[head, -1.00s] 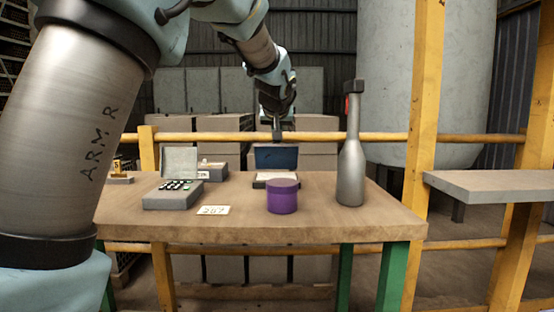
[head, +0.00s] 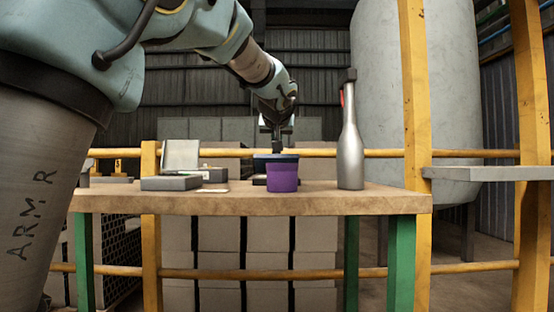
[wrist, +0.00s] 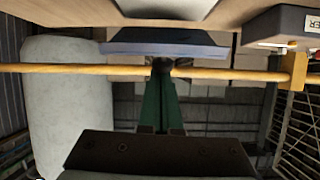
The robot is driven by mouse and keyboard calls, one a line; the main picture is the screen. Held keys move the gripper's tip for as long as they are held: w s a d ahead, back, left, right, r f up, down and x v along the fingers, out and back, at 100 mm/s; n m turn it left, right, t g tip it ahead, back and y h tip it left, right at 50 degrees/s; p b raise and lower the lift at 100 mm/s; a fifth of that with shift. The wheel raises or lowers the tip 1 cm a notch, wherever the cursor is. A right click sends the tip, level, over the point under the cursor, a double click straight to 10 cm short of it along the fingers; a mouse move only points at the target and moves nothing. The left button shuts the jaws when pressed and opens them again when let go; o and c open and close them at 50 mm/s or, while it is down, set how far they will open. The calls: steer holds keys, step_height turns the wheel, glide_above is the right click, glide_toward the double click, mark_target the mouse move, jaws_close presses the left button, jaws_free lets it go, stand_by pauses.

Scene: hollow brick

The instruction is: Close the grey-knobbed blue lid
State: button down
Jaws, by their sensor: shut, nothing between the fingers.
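The blue lid (head: 276,157) shows in the head view as a thin slab, tilted over its low box (head: 259,180), most of which is hidden behind a purple pot (head: 283,178). In the wrist view the lid (wrist: 165,47) is a wide blue panel beside the pale box interior (wrist: 165,8). My gripper (head: 277,149) is shut and empty, pointing down at the lid's upper edge. Its tips (wrist: 162,66) meet or nearly meet that edge; contact is unclear. I cannot make out the grey knob.
A silver bottle (head: 350,155) stands right of the purple pot. A yellow rail (head: 330,153) runs behind the wooden table (head: 330,202).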

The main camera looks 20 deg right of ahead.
steer(key=shift+s+a+f+b, duration=0.3)
steer(key=shift+s+f+b, duration=0.35)
steer(key=shift+b, duration=0.8)
steer(key=shift+r, duration=0.1)
